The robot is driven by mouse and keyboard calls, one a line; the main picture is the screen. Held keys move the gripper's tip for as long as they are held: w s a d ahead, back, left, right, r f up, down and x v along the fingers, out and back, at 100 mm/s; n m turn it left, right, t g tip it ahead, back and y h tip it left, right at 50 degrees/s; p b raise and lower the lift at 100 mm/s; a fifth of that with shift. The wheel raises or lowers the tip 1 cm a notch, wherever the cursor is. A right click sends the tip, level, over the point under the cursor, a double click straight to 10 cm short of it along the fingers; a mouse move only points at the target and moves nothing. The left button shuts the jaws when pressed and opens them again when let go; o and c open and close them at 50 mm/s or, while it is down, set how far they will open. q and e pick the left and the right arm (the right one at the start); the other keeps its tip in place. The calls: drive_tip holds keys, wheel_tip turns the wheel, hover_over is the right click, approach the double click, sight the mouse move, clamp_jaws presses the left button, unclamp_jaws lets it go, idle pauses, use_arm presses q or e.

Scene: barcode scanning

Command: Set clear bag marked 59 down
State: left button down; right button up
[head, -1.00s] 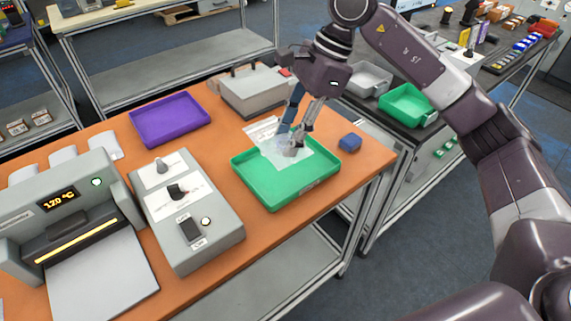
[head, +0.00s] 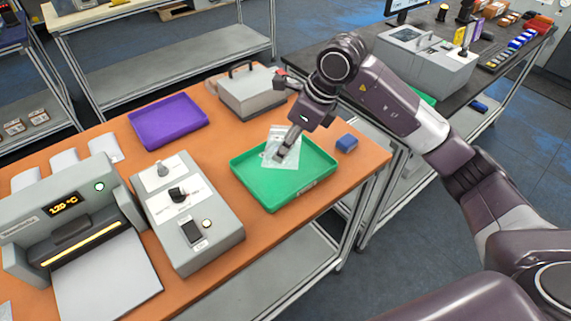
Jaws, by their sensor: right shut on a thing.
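A clear bag (head: 271,157) with a pale label is over the green tray (head: 307,185) on the orange table, spanning its back-left part. Its number is too small to read. My right gripper (head: 282,155) reaches down from the upper right and is shut on the bag. Its fingers cover part of the bag. I cannot tell whether the bag's lower edge touches the tray floor. My left gripper is not in view.
A small blue block (head: 347,142) sits right of the green tray. A purple tray (head: 168,123), a grey case (head: 250,92), a control box (head: 190,215) and a sealer (head: 68,225) share the table. The green tray's front half is clear.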

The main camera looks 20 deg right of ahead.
hover_over(280, 176)
drive_tip(key=s+d, duration=0.1)
wheel_tip(280, 176, down, 5)
drive_tip(key=shift+r+p, duration=0.15)
drive_tip(key=shift+p, duration=0.2)
wheel_tip(280, 176, down, 3)
drive_tip(key=shift+s+p, duration=0.1)
drive_tip(key=shift+p, duration=0.3)
drive_tip(key=shift+d+f, duration=0.1)
drive_tip(key=shift+f, duration=0.2)
drive_tip(key=shift+f, duration=0.1)
drive_tip(key=o, duration=1.2)
drive_tip(key=shift+c, duration=0.2)
drive_tip(key=shift+r, duration=0.2)
drive_tip(key=b+v, duration=0.2)
drive_tip(key=v, duration=0.9)
drive_tip(key=shift+r, duration=0.4)
